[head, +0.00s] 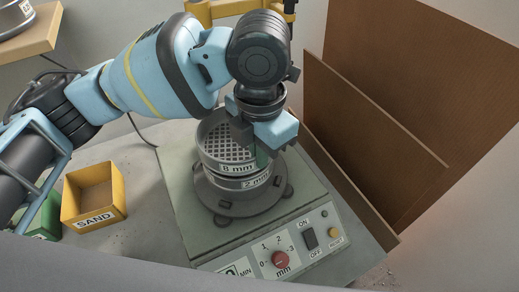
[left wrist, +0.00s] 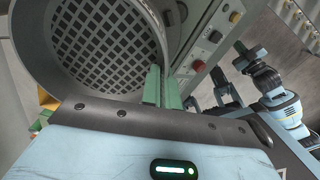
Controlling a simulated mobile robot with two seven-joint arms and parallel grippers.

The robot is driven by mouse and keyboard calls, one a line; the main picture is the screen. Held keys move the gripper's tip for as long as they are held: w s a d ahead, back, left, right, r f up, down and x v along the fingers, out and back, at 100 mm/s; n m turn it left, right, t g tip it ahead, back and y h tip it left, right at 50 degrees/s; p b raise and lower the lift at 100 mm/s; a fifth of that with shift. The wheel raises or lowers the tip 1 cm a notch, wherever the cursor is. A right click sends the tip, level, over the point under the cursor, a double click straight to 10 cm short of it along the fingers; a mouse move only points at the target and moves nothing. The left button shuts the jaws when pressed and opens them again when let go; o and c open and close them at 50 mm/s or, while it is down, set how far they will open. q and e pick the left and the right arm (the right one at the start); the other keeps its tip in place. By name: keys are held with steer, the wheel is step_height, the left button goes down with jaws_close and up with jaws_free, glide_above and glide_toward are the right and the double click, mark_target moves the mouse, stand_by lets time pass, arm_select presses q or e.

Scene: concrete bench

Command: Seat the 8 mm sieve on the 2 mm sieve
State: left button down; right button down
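The 8 mm sieve (head: 228,153), a grey round pan with a square-holed mesh, stands on top of the 2 mm sieve (head: 249,183). I cannot tell whether a small gap remains between them. The 8 mm sieve fills the upper left of the left wrist view (left wrist: 100,50). My left gripper (head: 263,157) is at its right-hand rim. Its green fingers (left wrist: 161,87) are close together with the sieve wall between them. My right gripper (left wrist: 244,56) seems to show small at the right of the left wrist view; its finger opening is unclear.
The sieves stand on a shaker (head: 180,190) with a red knob (head: 280,258) and switches in front. A yellow SAND bin (head: 94,213) and a green bin (head: 46,219) are at left. Brown boards (head: 355,140) lean at right. Another sieve (head: 14,20) sits on a wooden shelf (head: 35,36).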

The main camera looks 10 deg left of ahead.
arm_select(q)
steer(key=shift+f, duration=0.6)
stand_by(1.1)
steer(key=c, duration=2.1)
jaws_free()
steer(key=o, duration=0.5)
step_height(320, 180, up, 8)
steer(key=shift+f, duration=0.1)
steer(key=shift+s, duration=0.1)
